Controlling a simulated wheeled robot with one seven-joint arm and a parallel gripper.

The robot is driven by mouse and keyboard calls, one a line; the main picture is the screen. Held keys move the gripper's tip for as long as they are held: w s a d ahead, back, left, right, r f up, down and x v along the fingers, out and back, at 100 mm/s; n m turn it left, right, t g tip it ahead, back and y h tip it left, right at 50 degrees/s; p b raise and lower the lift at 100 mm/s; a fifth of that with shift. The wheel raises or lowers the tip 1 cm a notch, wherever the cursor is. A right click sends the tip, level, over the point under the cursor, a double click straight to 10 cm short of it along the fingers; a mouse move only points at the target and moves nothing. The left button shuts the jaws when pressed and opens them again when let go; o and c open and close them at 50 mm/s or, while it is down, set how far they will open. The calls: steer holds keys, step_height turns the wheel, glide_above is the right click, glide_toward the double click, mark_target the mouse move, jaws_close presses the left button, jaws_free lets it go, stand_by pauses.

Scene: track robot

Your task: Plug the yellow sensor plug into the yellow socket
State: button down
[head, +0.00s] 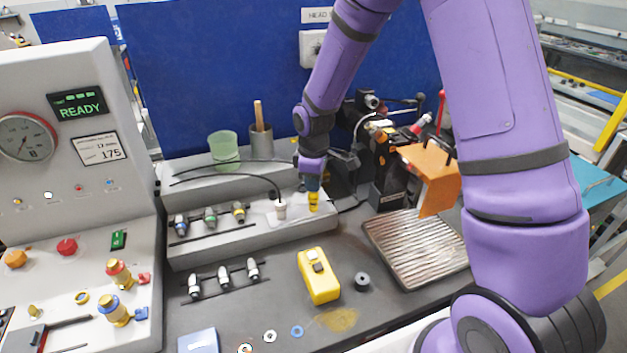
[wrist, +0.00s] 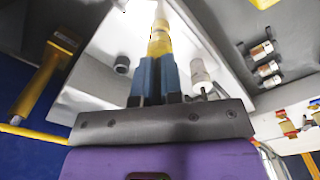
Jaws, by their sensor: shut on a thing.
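My gripper (head: 313,187) points down over the right part of the grey stepped block and is shut on the yellow plug (head: 313,203). In the wrist view the blue fingers (wrist: 155,78) pinch the yellow plug (wrist: 159,42), which extends beyond the tips. Whether its lower end touches the block cannot be told. A yellow-ringed connector (head: 239,212), which looks like the yellow socket, stands on the block left of my gripper, beside green-ringed (head: 210,217) and blue-ringed (head: 180,222) ones. The plug is apart from it.
A white plug (head: 280,209) with a black cable stands just left of my gripper, and also shows in the wrist view (wrist: 201,76). A lower row of grey connectors (head: 223,275), a yellow box (head: 319,275) and a ribbed tray (head: 415,248) are in front. An orange-plated machine (head: 428,175) stands right.

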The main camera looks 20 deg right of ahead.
steer(key=shift+f, duration=0.55)
steer(key=c, duration=1.2)
jaws_free()
step_height(320, 180, up, 11)
steer(key=shift+f, duration=0.15)
steer(key=s+d+r+m+t, duration=0.35)
steer(key=s+r+m, duration=0.25)
steer(key=s+r, duration=0.9)
steer(key=s+d+r+m, duration=0.1)
steer(key=s, duration=0.3)
steer(key=s+d+r+m+t, duration=0.1)
steer(key=s+r+m, duration=0.1)
steer(key=s, duration=0.3)
steer(key=s+d+r+m, duration=0.1)
steer(key=s+r+m, duration=0.1)
steer(key=s, duration=0.3)
steer(key=shift+s+d+r+t, duration=0.1)
steer(key=shift+s+d+t, duration=0.1)
steer(key=shift+t, duration=0.15)
